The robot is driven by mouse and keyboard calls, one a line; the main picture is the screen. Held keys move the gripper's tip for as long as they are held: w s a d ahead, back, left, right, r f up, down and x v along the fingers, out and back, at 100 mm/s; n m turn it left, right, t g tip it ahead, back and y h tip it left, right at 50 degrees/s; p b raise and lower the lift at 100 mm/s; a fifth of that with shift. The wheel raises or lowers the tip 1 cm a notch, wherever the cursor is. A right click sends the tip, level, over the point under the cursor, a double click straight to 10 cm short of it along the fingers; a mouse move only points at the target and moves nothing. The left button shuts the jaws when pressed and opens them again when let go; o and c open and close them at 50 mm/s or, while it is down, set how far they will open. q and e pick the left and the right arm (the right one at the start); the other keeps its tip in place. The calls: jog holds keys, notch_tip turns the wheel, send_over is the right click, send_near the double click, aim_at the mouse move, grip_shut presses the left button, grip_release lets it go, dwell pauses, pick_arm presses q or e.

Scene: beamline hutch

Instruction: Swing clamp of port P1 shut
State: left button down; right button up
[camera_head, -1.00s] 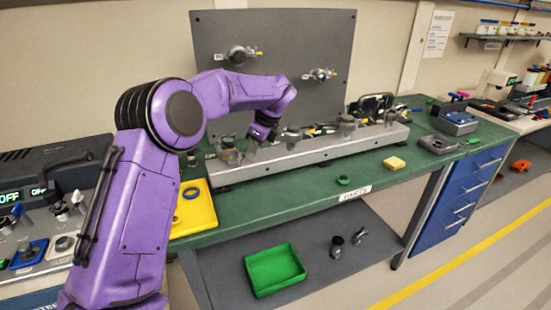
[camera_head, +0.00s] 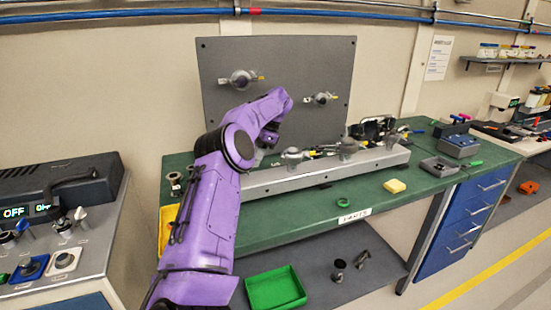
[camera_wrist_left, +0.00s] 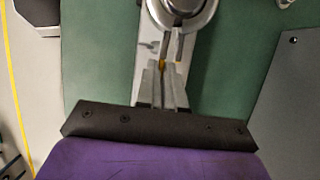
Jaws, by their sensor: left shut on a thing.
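The grey rail fixture (camera_head: 335,172) on the green bench carries several round metal ports. My left gripper (camera_head: 263,152) is at its left end, partly hidden by my purple wrist in the head view. In the left wrist view my left gripper (camera_wrist_left: 166,84) is shut on a thin metal clamp arm with a yellow spot (camera_wrist_left: 163,64). The arm extends from a round metal port (camera_wrist_left: 182,10) at the top of that view. No label reading P1 is legible. Whether the clamp is closed cannot be told. My right gripper is not in view.
A grey upright panel (camera_head: 215,70) behind the rail bears two more ports with yellow-tipped handles. A yellow sponge-like block (camera_head: 394,186) and a green ring (camera_head: 343,203) lie on the bench front. A green tray (camera_head: 276,288) sits below.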

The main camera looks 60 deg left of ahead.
pick_arm(q)
jog(key=shift+a+r, duration=0.25)
jog(key=shift+r, duration=0.1)
jog(key=c, duration=1.3)
grip_release()
jog(key=shift+o, duration=0.2)
jog(key=shift+r, duration=0.1)
jog(key=shift+d, duration=0.1)
